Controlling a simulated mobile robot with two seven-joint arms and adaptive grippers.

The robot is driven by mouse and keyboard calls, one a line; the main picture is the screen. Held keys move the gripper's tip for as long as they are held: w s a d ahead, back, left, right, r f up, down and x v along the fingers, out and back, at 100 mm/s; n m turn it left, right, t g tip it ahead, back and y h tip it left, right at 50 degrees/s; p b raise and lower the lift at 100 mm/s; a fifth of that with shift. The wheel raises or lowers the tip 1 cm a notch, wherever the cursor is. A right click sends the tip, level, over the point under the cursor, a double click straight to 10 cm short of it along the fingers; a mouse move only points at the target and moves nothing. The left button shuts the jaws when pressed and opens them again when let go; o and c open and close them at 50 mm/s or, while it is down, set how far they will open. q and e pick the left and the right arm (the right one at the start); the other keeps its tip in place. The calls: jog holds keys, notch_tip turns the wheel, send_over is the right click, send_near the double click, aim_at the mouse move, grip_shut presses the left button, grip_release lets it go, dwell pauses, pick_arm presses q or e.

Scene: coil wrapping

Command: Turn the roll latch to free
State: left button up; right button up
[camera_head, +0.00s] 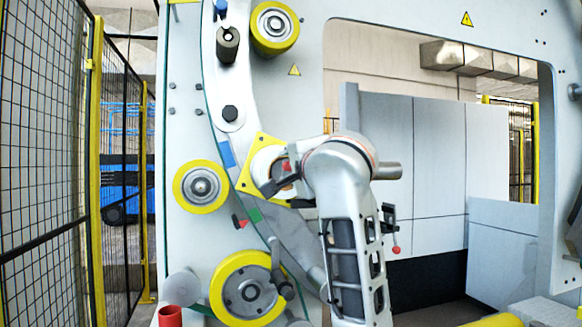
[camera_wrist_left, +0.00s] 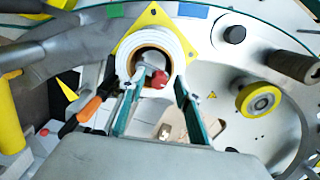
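A white roll core (camera_wrist_left: 138,48) on a yellow plate (camera_wrist_left: 128,22) is mounted on the machine's curved ring. Inside its opening sits a small red knob (camera_wrist_left: 157,78), which I take for the roll latch. In the head view, the yellow plate (camera_head: 250,178) and a bit of red (camera_head: 286,166) show just left of my wrist. My left gripper (camera_wrist_left: 160,84) is open, with its teal fingers on either side of the red knob. I cannot tell whether they touch it. In the head view my left gripper (camera_head: 280,183) is largely hidden by my wrist. My right gripper is not in view.
Yellow rollers (camera_head: 201,187) and a large yellow wheel (camera_head: 247,288) sit on the machine face close to my left arm. An orange-handled lever (camera_wrist_left: 88,108) is close to the left finger in the wrist view. A mesh fence (camera_head: 45,150) stands at the left.

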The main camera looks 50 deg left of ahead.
pick_arm(q)
jog(key=shift+d, duration=0.1)
jog(key=v, duration=0.7)
jog(key=shift+s+d+f, duration=0.1)
jog(key=shift+d, duration=0.05)
dwell(0.6)
